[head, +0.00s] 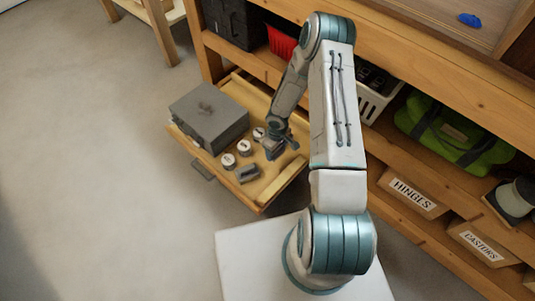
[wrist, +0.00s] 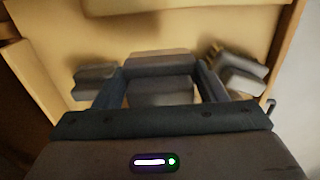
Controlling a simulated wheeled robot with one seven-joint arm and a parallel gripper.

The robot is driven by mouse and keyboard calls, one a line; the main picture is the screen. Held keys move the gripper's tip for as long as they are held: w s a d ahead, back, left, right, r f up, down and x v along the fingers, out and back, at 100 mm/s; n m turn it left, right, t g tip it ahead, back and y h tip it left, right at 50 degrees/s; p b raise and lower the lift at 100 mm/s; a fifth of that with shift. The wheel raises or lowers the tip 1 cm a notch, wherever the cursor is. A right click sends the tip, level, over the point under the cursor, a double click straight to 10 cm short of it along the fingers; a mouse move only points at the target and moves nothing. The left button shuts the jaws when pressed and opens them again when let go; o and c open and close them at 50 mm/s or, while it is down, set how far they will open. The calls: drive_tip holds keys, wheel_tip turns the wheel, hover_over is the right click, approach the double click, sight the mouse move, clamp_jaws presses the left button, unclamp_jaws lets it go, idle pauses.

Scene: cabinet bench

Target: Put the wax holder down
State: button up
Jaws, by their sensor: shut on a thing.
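My gripper (head: 277,150) is over the open wooden drawer (head: 283,184) in the head view. In the wrist view its two dark fingers (wrist: 160,80) are shut on a grey block-like thing (wrist: 160,92), which I take to be the wax holder. The holder's underside is hidden, so I cannot tell whether it touches the drawer floor. In the head view the holder is hard to make out against the gripper.
A large grey case (head: 209,117) fills the drawer's far left. White-topped round tins (head: 228,160) and a small grey piece (head: 248,174) lie near the gripper. Grey pieces flank the fingers in the wrist view, left (wrist: 93,78) and right (wrist: 237,75). Bare drawer floor shows at the near right.

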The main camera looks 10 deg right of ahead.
drive_tip(key=w+a+f, duration=0.1)
drive_tip(key=w+a+f+b, duration=0.1)
drive_tip(key=w, duration=0.1)
drive_tip(key=shift+w+a+f, duration=0.25)
drive_tip(key=shift+f, duration=0.15)
drive_tip(key=shift+f+b, duration=0.75)
drive_tip(key=shift+f, duration=1.2)
drive_tip(key=shift+f, duration=0.15)
drive_tip(key=o, duration=0.9)
